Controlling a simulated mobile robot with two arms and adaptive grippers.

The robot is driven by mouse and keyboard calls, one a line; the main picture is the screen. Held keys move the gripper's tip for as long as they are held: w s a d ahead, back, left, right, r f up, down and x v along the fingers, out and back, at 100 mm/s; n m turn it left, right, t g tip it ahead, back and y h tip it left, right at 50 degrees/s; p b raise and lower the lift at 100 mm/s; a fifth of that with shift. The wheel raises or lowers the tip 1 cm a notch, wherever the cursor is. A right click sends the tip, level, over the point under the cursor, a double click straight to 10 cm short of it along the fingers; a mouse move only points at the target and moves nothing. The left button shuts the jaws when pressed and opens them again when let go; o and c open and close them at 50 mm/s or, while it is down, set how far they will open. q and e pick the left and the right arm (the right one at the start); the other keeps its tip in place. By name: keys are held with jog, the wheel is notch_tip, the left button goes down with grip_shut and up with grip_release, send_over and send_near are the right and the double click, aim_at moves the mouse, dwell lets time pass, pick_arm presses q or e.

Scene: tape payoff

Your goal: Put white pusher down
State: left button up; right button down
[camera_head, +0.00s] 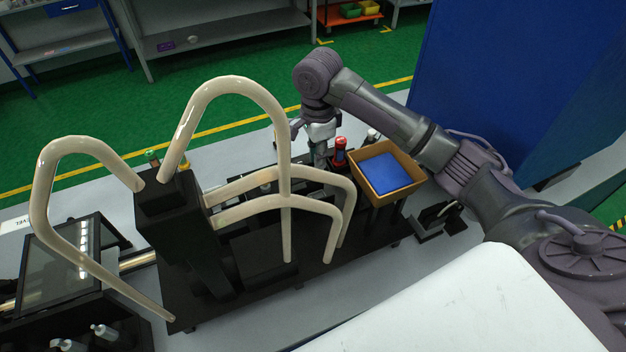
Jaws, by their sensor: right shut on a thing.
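My right gripper (319,154) points down over the far side of the black bench (310,250), left of a red-topped black item (340,151). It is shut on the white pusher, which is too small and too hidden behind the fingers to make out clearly. I cannot tell whether the pusher touches the surface below. My left gripper is not in view.
A tan box (409,164) with a blue bottom stands right of the gripper. A small white-topped item (372,135) is behind it. Large cream curved tubes (236,84) on a black post rise at left and centre. A blue panel (500,80) stands at right.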

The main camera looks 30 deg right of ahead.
jog(key=f, duration=0.2)
jog(key=s+f+p, duration=0.1)
jog(key=f, duration=0.1)
jog(key=shift+f, duration=0.45)
jog(key=f+p, duration=0.1)
jog(key=f, duration=0.3)
jog(key=shift+w, duration=0.2)
jog(key=c, duration=1.4)
grip_release()
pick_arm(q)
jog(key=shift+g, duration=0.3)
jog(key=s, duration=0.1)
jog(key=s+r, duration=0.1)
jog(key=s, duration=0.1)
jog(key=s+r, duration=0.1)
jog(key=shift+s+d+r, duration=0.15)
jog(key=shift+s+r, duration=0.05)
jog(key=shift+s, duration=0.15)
